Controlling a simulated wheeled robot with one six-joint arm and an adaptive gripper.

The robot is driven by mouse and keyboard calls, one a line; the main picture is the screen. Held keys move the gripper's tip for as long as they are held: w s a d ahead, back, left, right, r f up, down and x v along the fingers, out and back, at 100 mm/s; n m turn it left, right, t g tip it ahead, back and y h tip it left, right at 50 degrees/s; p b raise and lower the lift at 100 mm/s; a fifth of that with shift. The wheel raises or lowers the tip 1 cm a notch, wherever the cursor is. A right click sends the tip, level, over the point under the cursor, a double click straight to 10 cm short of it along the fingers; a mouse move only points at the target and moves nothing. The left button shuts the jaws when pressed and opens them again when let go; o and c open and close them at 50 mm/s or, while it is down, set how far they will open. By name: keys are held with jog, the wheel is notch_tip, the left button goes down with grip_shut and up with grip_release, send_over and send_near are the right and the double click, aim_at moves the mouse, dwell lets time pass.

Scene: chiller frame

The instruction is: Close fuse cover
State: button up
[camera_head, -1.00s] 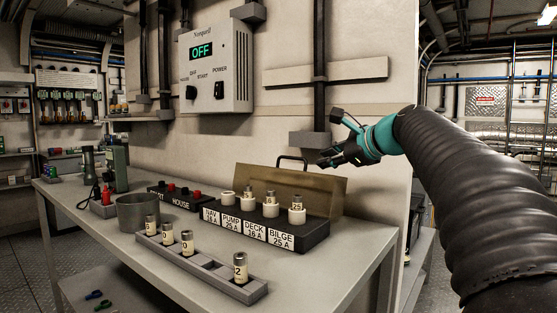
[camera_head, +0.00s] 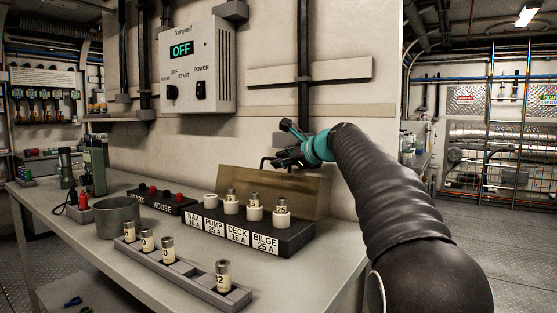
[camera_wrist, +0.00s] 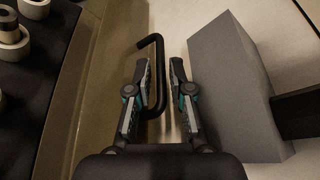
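The fuse cover (camera_head: 306,196) is a translucent brown lid standing open and tilted up behind the black fuse block (camera_head: 294,238). It also shows in the wrist view (camera_wrist: 112,60). Its bent black handle (camera_wrist: 161,82) sticks out from the lid. My gripper (camera_wrist: 160,68) is open, with the handle between its fingers and nearer the left one; I cannot tell whether it touches. In the head view my gripper (camera_head: 276,162) is at the lid's top edge and partly hides the handle. The PUMP, DECK and BILGE sockets hold fuses; the NAV socket (camera_head: 210,201) looks empty.
A grey fuse rack (camera_head: 196,283) with several fuses lies in front on the bench. A grey wall box (camera_wrist: 235,90) is close to my gripper's right finger.

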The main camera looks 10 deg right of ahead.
jog(key=shift+w+a+f, duration=0.2)
jog(key=shift+w+a, duration=0.15)
jog(key=shift+w, duration=0.2)
grip_shut()
jog(key=shift+s, duration=0.1)
